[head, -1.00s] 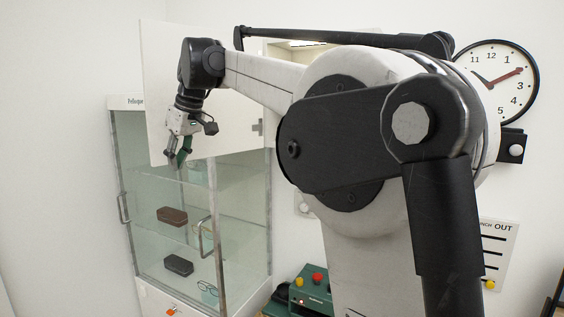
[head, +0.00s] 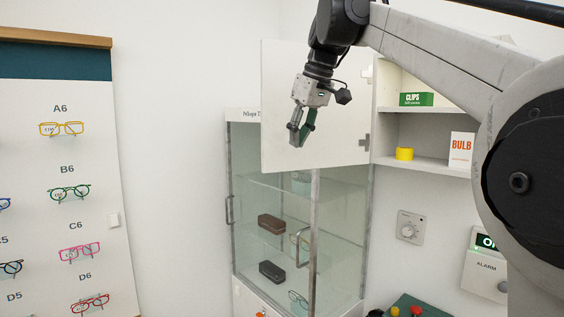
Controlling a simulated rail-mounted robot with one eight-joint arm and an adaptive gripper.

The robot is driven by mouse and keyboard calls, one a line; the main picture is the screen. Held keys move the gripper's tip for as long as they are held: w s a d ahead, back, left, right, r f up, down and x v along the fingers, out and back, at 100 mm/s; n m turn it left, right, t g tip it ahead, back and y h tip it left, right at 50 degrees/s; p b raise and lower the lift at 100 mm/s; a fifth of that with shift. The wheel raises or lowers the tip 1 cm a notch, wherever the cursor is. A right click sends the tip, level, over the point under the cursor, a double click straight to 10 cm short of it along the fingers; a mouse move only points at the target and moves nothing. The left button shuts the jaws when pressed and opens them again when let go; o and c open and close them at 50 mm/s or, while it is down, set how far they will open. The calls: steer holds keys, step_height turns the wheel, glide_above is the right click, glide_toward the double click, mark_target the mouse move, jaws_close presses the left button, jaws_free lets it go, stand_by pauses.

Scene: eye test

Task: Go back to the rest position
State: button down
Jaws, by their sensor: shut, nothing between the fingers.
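My gripper (head: 300,138) hangs from my arm in the upper middle of the head view, fingers pointing down. Its fingers are shut with nothing between them. It shows in front of an open white cabinet door (head: 345,130) and above the glass cabinet (head: 232,180). I cannot tell how far it is from the door. My pale arm link runs from the wrist to the right edge.
The glass cabinet holds a brown case (head: 271,224), a black case (head: 272,270) and glasses. Wall shelves (head: 425,164) at right hold a green clips box (head: 416,99), a yellow roll (head: 404,154) and a bulb box (head: 461,149). A glasses board (head: 60,215) stands left.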

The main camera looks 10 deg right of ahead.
steer(key=s+f+m+t+b, duration=0.1)
steer(key=s+f+b, duration=0.3)
steer(key=s+f, duration=0.6)
steer(key=s+f+m+t+h+b, duration=0.1)
steer(key=s+f+m+b, duration=0.2)
steer(key=s+f, duration=0.7)
steer(key=s+d+f+m+t+h+b, duration=0.1)
steer(key=s+f+b, duration=0.4)
steer(key=f, duration=2.5)
steer(key=s+m, duration=0.1)
steer(key=s, duration=0.5)
steer(key=shift+b, duration=0.4)
steer(key=shift+f, duration=0.1)
